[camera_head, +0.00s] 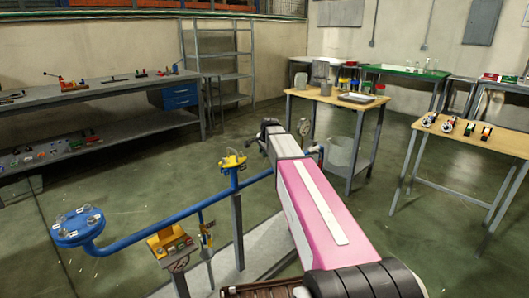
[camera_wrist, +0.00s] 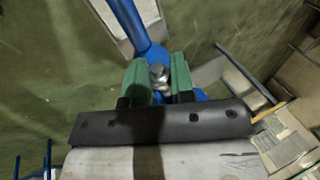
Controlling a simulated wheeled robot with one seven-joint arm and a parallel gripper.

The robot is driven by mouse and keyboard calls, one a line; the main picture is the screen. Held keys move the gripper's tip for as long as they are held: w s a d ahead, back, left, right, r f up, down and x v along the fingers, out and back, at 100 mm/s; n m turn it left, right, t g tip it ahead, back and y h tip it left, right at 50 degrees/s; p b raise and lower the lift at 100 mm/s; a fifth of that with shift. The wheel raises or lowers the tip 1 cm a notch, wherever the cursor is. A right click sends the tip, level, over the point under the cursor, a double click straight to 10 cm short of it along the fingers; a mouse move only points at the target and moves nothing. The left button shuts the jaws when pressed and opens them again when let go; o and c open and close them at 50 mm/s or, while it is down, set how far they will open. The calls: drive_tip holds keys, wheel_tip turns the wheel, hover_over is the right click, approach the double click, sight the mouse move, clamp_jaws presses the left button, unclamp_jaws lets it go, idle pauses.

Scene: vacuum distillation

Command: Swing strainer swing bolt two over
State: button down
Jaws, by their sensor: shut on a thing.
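In the wrist view, my gripper (camera_wrist: 156,68) has two green fingers, one on each side of a silver metal bolt end with a rounded nut (camera_wrist: 159,73). The fingers are closed on it. This appears to be the swing bolt; its lower part is hidden between the fingers. Blue metal of the strainer piping (camera_wrist: 130,22) runs up behind it and shows below the bolt. In the head view, my pink and white arm reaches over the blue pipework (camera_head: 140,240) and hides the strainer and bolt. My fingers cannot be made out there.
A blue round flange (camera_head: 79,227) stands at the pipe's left end. A yellow valve part (camera_head: 232,162) and a yellow box (camera_head: 170,241) are close left of my arm. A wooden-topped table (camera_head: 335,97) stands beyond, another (camera_head: 470,150) at right. Green floor lies open between.

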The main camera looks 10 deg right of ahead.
drive_tip(key=shift+f, duration=0.1)
drive_tip(key=c, duration=1.2)
unclamp_jaws()
drive_tip(key=shift+c, duration=0.2)
drive_tip(key=v, duration=1.1)
drive_tip(key=shift+w, duration=0.1)
